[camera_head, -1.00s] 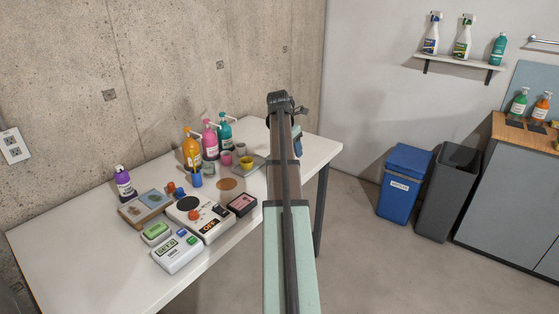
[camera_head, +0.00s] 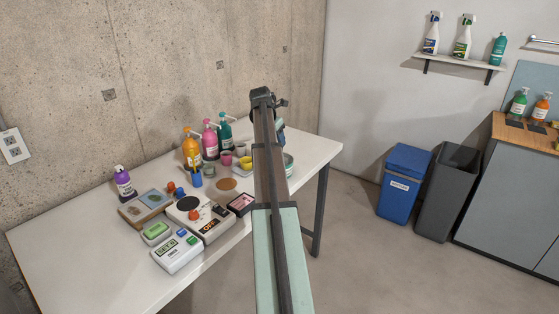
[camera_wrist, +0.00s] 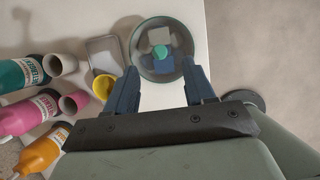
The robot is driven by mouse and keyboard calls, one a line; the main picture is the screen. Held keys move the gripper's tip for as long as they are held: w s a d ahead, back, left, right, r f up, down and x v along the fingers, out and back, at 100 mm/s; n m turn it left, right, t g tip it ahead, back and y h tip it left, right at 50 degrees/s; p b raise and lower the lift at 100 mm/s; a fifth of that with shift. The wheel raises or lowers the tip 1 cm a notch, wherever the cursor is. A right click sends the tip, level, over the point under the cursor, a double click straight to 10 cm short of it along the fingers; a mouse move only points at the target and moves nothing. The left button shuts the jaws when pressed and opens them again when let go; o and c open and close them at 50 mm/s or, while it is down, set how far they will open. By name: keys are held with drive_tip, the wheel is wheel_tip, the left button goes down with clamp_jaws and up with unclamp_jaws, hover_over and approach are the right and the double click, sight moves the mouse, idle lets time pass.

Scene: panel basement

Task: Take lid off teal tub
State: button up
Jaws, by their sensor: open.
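The teal tub (camera_wrist: 136,65) stands near the table's edge in the wrist view, seen from above. Its lid looks see-through and has a round teal knob (camera_wrist: 160,51) in the middle. In the head view, part of the tub (camera_head: 288,162) shows just right of my arm; the rest is hidden behind it. My gripper (camera_wrist: 160,74) is open and empty in the wrist view. Its two blue fingers reach toward the near side of the tub, one on each side, with the knob ahead between their lines. I cannot tell the height of the fingertips above the lid.
A yellow cup (camera_wrist: 103,86) and a grey tray (camera_wrist: 104,57) sit just left of the tub. Pump bottles, including a pink one (camera_head: 210,142), stand by the wall. A scale (camera_head: 199,215) is nearer on the table (camera_head: 90,250). Open floor lies right of the table.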

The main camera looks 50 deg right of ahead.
drive_tip(key=shift+x, duration=3)
clamp_jaws()
